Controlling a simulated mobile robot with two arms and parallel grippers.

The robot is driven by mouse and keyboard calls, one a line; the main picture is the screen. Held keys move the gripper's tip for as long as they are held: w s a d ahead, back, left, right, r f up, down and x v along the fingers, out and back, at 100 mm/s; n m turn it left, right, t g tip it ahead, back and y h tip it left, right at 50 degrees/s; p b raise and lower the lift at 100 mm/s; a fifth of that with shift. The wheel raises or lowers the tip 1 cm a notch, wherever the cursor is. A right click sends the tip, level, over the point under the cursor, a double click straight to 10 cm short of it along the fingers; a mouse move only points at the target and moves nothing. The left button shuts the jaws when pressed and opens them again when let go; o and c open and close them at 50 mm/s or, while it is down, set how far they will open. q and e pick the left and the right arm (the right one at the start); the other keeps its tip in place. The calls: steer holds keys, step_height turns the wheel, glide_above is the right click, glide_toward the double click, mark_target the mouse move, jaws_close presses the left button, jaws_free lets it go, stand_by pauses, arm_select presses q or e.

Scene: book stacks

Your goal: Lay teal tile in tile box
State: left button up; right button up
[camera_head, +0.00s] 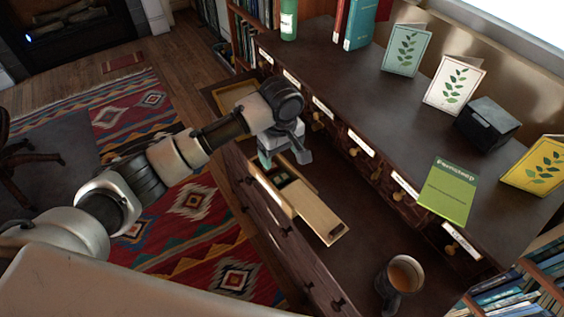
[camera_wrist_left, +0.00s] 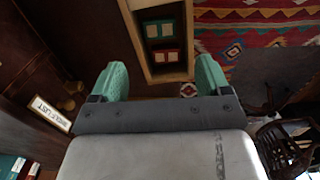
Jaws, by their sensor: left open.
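The tile box (camera_head: 318,220) is an open, pale wooden box on the dark lower ledge of the desk in the head view. In the left wrist view the box (camera_wrist_left: 186,72) shows teal-green tiles (camera_wrist_left: 159,29) and red-edged tiles (camera_wrist_left: 165,57) inside. I cannot tell which is the task's teal tile, and I see no loose one outside. My left gripper (camera_head: 284,158) is over the far end of the box, open and empty. In the left wrist view its green-padded fingers (camera_wrist_left: 160,72) are spread on either side of the box. My right gripper is not in view.
A mug (camera_head: 402,275) stands on the ledge to the right of the box. A row of small labelled drawers (camera_head: 360,145) rises behind it. Above are leaf cards (camera_head: 407,50), a green book (camera_head: 447,190) and a black box (camera_head: 487,122). A patterned rug (camera_head: 190,200) lies left.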

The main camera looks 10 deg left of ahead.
arm_select(q)
steer(key=shift+d+r, duration=0.1)
steer(key=shift+r, duration=2)
steer(key=shift+w, duration=0.1)
